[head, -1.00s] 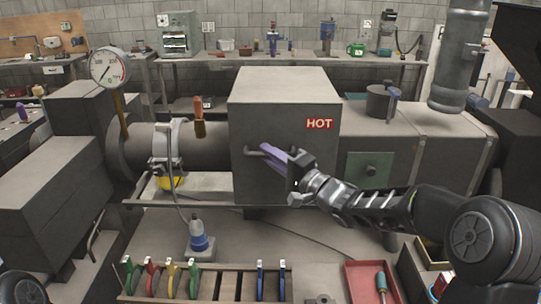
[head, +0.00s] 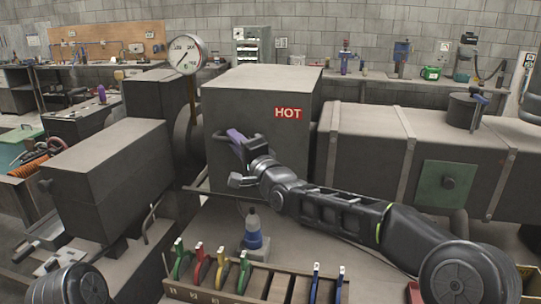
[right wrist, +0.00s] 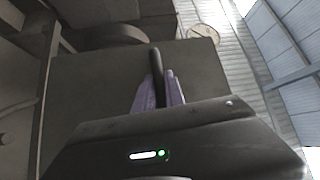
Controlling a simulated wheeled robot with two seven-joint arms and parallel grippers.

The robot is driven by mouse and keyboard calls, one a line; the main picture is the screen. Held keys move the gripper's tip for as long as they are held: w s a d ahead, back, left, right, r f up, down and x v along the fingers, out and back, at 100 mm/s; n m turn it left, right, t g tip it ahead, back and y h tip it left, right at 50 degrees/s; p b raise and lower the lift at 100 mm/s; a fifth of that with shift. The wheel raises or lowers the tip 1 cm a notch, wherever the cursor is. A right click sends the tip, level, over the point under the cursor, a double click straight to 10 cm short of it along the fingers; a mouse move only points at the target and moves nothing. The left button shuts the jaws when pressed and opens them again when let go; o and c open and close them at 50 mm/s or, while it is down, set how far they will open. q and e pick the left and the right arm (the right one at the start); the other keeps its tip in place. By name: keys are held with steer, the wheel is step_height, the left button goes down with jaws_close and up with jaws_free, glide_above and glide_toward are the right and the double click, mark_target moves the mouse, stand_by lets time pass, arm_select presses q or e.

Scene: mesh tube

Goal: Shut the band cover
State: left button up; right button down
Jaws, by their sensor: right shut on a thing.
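The band cover (head: 245,160) is a large grey box with a red HOT label (head: 288,113) on its front. It sits against the gauge pipe, and the bare tube beside it no longer shows. My right gripper (head: 236,139), with purple fingers, is shut on the dark handle (head: 217,135) at the cover's front left. In the right wrist view the handle (right wrist: 156,62) stands between the two purple fingers (right wrist: 158,92), with the cover's front face (right wrist: 105,85) behind. My left gripper is not in view.
A round gauge (head: 187,55) stands just left of the cover. A grey housing (head: 370,145) extends right, leaving a gap beside the cover.

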steer(key=a, duration=0.2)
steer(key=w+a, duration=0.1)
steer(key=a, duration=0.1)
steer(key=shift+f, duration=0.1)
steer(key=shift+a, duration=0.2)
steer(key=c, duration=1.5)
jaws_free()
steer(key=shift+w+a, duration=0.1)
steer(key=shift+a, duration=0.05)
steer(key=shift+o, duration=0.5)
steer(key=s+d+b, duration=0.1)
steer(key=b, duration=0.2)
glide_toward(220, 141)
steer(key=x, duration=0.3)
